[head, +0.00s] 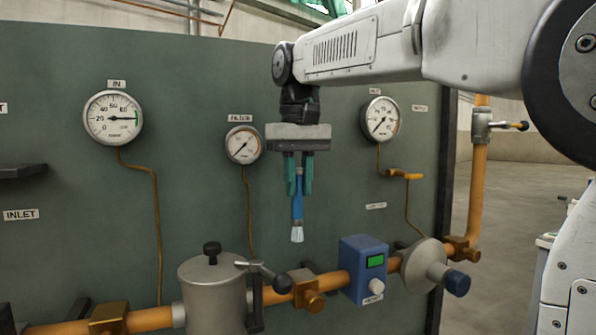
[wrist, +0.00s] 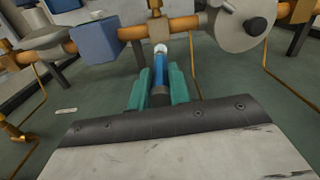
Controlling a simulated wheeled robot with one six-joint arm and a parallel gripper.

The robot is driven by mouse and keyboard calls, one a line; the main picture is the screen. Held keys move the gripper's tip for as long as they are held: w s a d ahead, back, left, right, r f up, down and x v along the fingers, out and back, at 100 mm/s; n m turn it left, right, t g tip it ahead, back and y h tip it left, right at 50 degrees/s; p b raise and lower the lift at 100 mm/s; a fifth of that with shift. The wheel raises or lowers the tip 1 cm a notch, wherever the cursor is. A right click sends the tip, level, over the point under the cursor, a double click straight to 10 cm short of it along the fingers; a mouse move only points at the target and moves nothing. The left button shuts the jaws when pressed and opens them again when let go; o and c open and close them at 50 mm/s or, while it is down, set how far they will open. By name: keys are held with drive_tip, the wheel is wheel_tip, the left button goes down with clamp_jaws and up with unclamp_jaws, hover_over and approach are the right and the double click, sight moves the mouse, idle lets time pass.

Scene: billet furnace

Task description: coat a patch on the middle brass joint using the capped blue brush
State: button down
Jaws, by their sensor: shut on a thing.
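My gripper (head: 299,190) is shut on the blue brush (head: 297,207) and holds it upright, with its pale tip pointing down. I cannot tell whether that tip is bare bristle or a clear cap. In the wrist view the brush (wrist: 160,70) lies between the green fingers. The middle brass joint (head: 308,292) is on the orange pipe, between the grey filter pot and the blue meter box. The brush tip appears above this joint, with a gap between them in the head view. Other brass joints sit at the left (head: 108,317) and right (head: 461,249).
The grey pot (head: 213,288) with a lever handle stands left of the middle joint. The blue box (head: 363,269) and a round grey housing (head: 424,264) are to its right. Gauges and thin copper tubes are on the green panel (head: 200,90) behind. Open floor shows at the right.

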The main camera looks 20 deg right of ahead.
drive_tip(key=shift+r, duration=0.95)
idle(0.5)
